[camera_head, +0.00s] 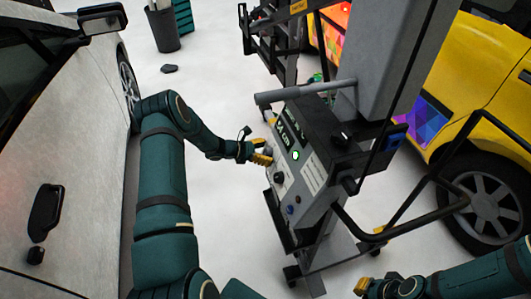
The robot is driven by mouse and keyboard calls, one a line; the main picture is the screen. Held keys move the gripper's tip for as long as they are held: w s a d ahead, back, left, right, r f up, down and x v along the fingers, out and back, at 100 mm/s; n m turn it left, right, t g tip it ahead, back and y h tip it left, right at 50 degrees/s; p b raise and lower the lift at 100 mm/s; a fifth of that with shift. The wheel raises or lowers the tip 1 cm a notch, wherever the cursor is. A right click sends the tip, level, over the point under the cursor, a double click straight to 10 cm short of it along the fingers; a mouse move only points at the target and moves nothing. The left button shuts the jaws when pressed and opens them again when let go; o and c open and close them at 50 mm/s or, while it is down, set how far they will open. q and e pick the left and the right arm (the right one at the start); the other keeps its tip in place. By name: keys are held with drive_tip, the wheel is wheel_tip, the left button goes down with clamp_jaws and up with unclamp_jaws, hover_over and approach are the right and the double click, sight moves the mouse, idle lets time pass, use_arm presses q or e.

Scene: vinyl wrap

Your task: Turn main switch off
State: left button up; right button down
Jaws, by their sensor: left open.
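A grey control cabinet (311,205) on a wheeled stand is at the centre. Which control is the main switch I cannot tell for sure. My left gripper (263,154), with yellow fingers, is open at the panel's left edge, close to a small grey part; contact cannot be told. My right gripper (376,285) is low at the bottom right, away from the panel; its jaw opening is unclear.
A white car (62,130) stands close on the left, beside my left arm. A yellow car (484,75) with a coloured wrap patch is on the right. A tall grey column (400,50) and black handle bars (355,225) flank the panel.

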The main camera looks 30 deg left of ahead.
use_arm(q)
drive_tip(key=c, duration=1.2)
drive_tip(key=shift+c, duration=0.2)
drive_tip(key=shift+n, duration=0.3)
drive_tip(key=n, duration=0.7)
drive_tip(key=shift+n, duration=0.4)
drive_tip(key=n+p, duration=0.1)
drive_tip(key=n, duration=0.3)
drive_tip(key=shift+n, duration=0.3)
drive_tip(key=shift+a+f+n, duration=0.1)
drive_tip(key=shift+n, duration=2.4)
